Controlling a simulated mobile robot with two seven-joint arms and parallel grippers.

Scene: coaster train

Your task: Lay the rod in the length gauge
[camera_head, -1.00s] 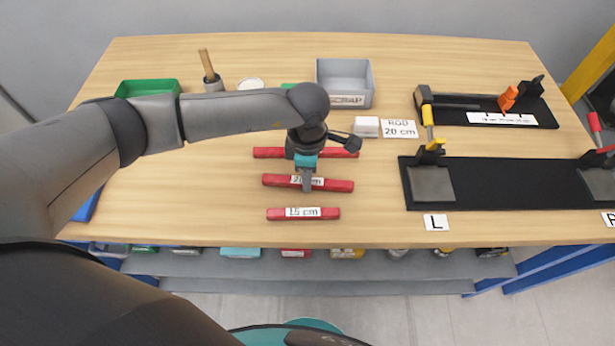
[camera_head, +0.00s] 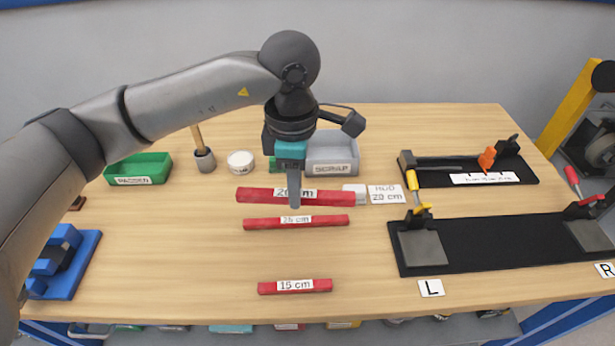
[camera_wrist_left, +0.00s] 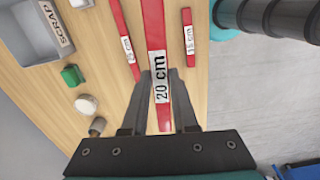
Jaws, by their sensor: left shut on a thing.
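My left gripper (camera_head: 294,204) is shut on the red 20 cm rod (camera_head: 254,195) near its label. The rod is held level above the table, lying crosswise to the fingers. In the left wrist view the rod (camera_wrist_left: 153,30) runs between the two fingers (camera_wrist_left: 160,80). The length gauge appears to be the black fixture (camera_head: 440,176) with a white scale strip (camera_head: 485,178) and an orange part (camera_head: 487,158), at the back right. The gripper and rod are left of it, apart from it. My right gripper is not in view.
Another red rod (camera_head: 330,221) and the 15 cm rod (camera_head: 323,286) lie on the table. A black board (camera_head: 500,240) with clamps stands front right, marked L and R.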

